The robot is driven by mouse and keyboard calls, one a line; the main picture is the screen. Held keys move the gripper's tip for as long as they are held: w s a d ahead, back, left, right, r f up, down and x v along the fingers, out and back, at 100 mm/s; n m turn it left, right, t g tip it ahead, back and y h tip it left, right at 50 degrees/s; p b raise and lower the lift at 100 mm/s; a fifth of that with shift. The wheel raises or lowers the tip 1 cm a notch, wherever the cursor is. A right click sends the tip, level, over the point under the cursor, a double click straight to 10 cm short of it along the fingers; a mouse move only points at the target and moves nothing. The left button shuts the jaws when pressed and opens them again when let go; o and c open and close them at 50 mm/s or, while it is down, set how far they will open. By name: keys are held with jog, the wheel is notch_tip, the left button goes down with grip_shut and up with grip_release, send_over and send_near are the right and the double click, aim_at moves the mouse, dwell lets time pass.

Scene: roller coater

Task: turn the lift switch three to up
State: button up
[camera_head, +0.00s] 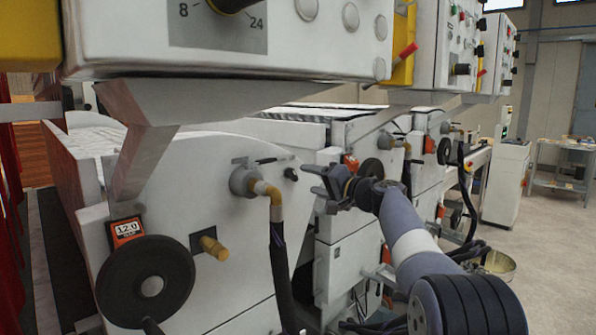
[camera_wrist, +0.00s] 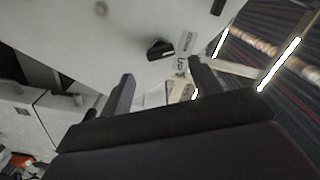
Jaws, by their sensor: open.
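A small black switch knob (camera_wrist: 160,49) sits on a white machine panel (camera_wrist: 110,40) in the wrist view. A label reading "UP" (camera_wrist: 180,66) is beside it, between the knob and my right-hand finger. My gripper (camera_wrist: 160,85) is open and empty. Its two fingers point toward the panel on either side of the knob's line, with the knob apart from and beyond the tips. In the head view my gripper (camera_head: 316,180) is right of the near white machine's side panel, close to a small black knob (camera_head: 291,174). I cannot tell for sure that this is the same knob.
The near machine carries a black handwheel (camera_head: 146,281), a counter reading 12.0 (camera_head: 127,231) and a yellow elbow fitting (camera_head: 268,190) with a black hose (camera_head: 281,270). A control box (camera_head: 225,35) overhangs above. More machines stand behind. Open floor (camera_head: 540,260) lies to the right.

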aim_at(296, 175)
jog(key=p+x, duration=0.1)
jog(key=x, duration=0.3)
jog(key=shift+w+a+r+p, duration=0.2)
jog(key=shift+r+p, duration=0.05)
jog(key=shift+p, duration=0.1)
jog(key=shift+w+a+f, duration=0.15)
jog(key=shift+w+a, duration=0.35)
jog(key=shift+w, duration=0.05)
jog(key=c, duration=1)
